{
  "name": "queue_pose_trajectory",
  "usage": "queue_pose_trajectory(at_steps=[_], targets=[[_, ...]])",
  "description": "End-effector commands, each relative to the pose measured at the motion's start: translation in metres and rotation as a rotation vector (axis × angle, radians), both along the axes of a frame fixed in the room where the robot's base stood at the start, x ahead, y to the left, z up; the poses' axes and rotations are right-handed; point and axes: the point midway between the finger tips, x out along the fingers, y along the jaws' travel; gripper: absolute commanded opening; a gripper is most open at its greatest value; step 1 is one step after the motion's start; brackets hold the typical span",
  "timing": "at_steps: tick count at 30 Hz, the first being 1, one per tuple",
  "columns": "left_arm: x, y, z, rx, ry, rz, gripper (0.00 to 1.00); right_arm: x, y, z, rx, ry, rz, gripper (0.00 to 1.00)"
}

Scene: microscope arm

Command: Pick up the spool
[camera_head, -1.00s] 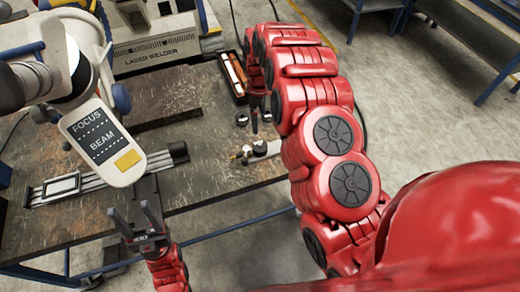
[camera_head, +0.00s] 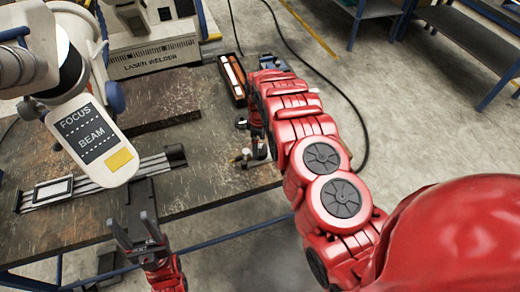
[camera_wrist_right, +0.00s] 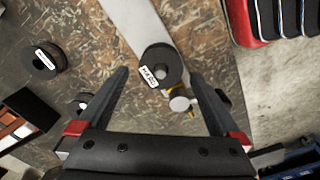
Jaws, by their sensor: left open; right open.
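A black spool (camera_wrist_right: 160,66) with a white label lies between the fingers of my right gripper (camera_wrist_right: 163,80) in the right wrist view. The gripper is open and is not closed on it. I cannot tell the height gap. A second black spool with a white label (camera_wrist_right: 44,61) lies to the left, outside the fingers. In the head view, my right gripper (camera_head: 258,145) points down over the right part of the workbench, hiding much of what is below it. A dark spool (camera_head: 241,123) shows just left of it. My left gripper (camera_head: 136,228) is open and empty at the bench's front edge.
A pale metal strip (camera_wrist_right: 138,25) runs behind the spool between the fingers. Small metal parts (camera_wrist_right: 181,104) sit close by it. An open box (camera_head: 232,78) lies at the bench's right edge. The microscope arm (camera_head: 98,140) hangs over the left side.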

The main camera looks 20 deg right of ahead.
Motion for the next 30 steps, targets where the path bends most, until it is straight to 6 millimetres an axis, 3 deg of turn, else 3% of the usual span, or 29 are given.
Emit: queue_pose_trajectory(at_steps=[2,10,20,30], targets=[[0.0,0.0,0.01,0.0,0.0,0.0,0.59,-0.003,0.0,-0.007,0.0,0.005,0.0,1.0],[0.0,0.0,0.014,0.0,0.0,0.0,0.59,-0.001,-0.001,-0.028,-0.001,0.001,-0.001,1.0],[0.0,0.0,0.014,0.0,0.0,0.0,0.59,-0.002,-0.001,-0.032,0.0,0.001,0.0,1.0],[0.0,0.0,0.014,0.0,0.0,0.0,0.59,-0.001,-0.001,-0.031,0.0,0.001,0.0,0.39]])
